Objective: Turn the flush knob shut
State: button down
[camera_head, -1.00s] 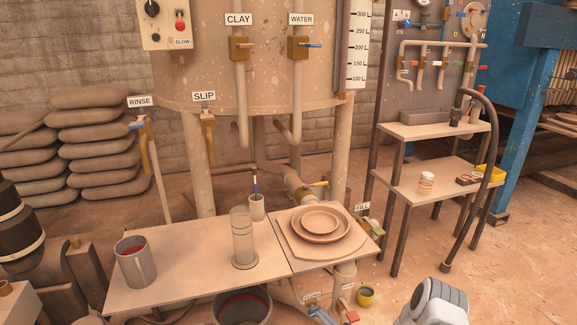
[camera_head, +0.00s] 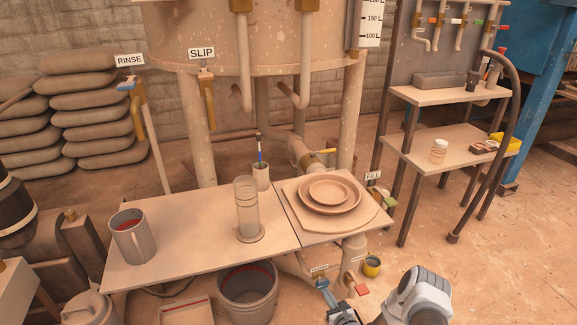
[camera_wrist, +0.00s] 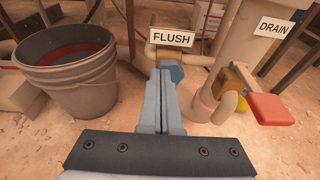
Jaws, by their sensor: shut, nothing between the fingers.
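The flush knob (camera_wrist: 172,71) is a small blue handle on a brass valve, just below the FLUSH label (camera_wrist: 171,38) in the wrist view. In the head view the blue knob (camera_head: 322,284) is low in the middle, under the table's front edge. My gripper (camera_wrist: 161,78) is shut and empty, its two pale fingers side by side. Its tips reach the knob in the picture and cover part of its lower left. Whether they touch it I cannot tell. In the head view my gripper (camera_head: 328,298) comes from the lower right, close to the knob.
The drain valve's red handle (camera_wrist: 270,109) stands close on the right, with the DRAIN label (camera_wrist: 275,27) above. A curved pipe (camera_wrist: 215,107) lies between the valves. A grey bucket (camera_wrist: 119,88) stands on the left. The table (camera_head: 190,225) holds a jug, glass cylinder and plates.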

aim_at(327, 282)
jog(key=shift+w+a, duration=0.25)
jog(key=shift+w, duration=0.5)
jog(key=shift+w+a, duration=0.25)
jog(key=shift+w, duration=0.55)
jog(key=shift+w+a, duration=0.25)
jog(key=shift+w, duration=0.5)
jog(key=shift+d+f, duration=0.1)
jog(key=shift+f, duration=0.15)
jog(key=shift+d, duration=0.15)
jog(key=shift+w+d+r, duration=0.2)
jog(key=shift+w+d, duration=0.05)
jog(key=shift+d, duration=0.45)
jog(key=shift+w+d+f, duration=0.15)
jog(key=shift+w+d, duration=0.1)
jog(key=shift+d, duration=0.35)
jog(key=shift+d, duration=0.1)
